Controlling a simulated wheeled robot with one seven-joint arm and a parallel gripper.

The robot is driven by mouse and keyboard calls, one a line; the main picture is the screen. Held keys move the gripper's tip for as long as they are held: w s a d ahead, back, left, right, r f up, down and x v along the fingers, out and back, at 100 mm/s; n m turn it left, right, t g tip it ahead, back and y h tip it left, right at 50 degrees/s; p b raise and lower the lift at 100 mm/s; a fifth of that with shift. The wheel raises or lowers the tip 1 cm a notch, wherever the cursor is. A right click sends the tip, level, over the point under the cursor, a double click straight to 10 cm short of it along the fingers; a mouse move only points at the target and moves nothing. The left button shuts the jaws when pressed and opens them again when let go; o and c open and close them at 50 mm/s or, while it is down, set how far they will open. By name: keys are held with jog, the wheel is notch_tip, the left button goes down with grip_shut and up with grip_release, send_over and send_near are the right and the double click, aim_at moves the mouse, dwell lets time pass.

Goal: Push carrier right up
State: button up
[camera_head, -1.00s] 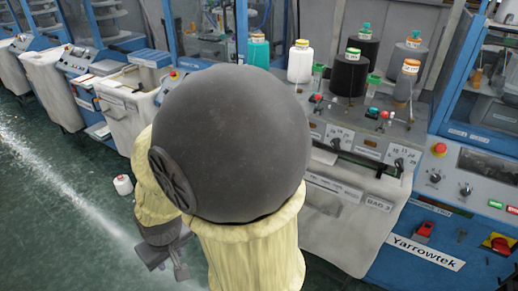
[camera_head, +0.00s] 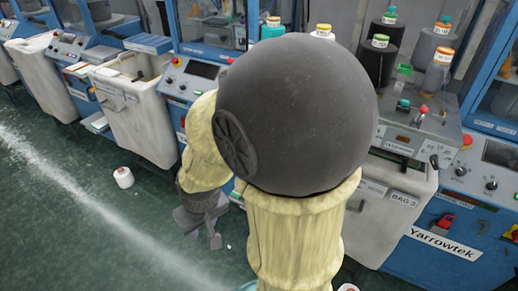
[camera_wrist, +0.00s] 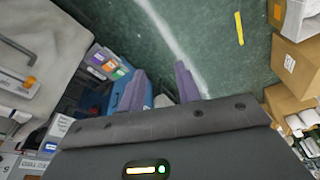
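My gripper (camera_head: 208,234) hangs low over the green floor at the end of my bent arm, left of the machine marked Yarrowtek (camera_head: 445,243). In the wrist view my gripper (camera_wrist: 160,72) has its two purple-grey fingers apart, with no object between them. I cannot pick out the carrier with certainty. The machine top (camera_head: 436,128) at the right bears small red and teal knobs and fittings, well away from my gripper. My arm's dark round joint and pale sleeve hide the machine's left part.
A white cone (camera_head: 123,177) lies on the floor left of my gripper. Pale bins (camera_head: 135,112) and blue machines line the back. Cardboard boxes (camera_wrist: 296,66) stand at the right in the wrist view, a grey bin (camera_wrist: 48,38) at the left. Open floor lies front left.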

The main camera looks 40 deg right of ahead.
jog(key=w+d+f+m+t+h+b, duration=0.2)
jog(key=w+d+f+m+t+b, duration=0.15)
jog(key=w+m, duration=0.55)
jog(key=w+d+f+m+t+h+b, duration=0.2)
jog(key=w+d+f+m, duration=0.35)
jog(key=w, duration=0.55)
jog(key=w+d+f+m+g+h+b, duration=0.1)
jog(key=d+f+m+h+b, duration=0.1)
jog(key=d+m+h, duration=0.3)
jog(key=w+d+f+m+g+h+b, duration=0.1)
jog(key=d+f+m+h+b, duration=0.1)
jog(key=d+m+h, duration=0.3)
jog(key=d+f+m, duration=0.1)
jog(key=d+m, duration=0.3)
jog(key=m, duration=0.3)
jog(key=shift+d+h+b, duration=0.3)
jog(key=shift+d, duration=0.1)
jog(key=shift+d, duration=0.1)
jog(key=p+x, duration=0.2)
jog(key=x, duration=1.5)
jog(key=shift+d+f, duration=0.1)
grip_shut()
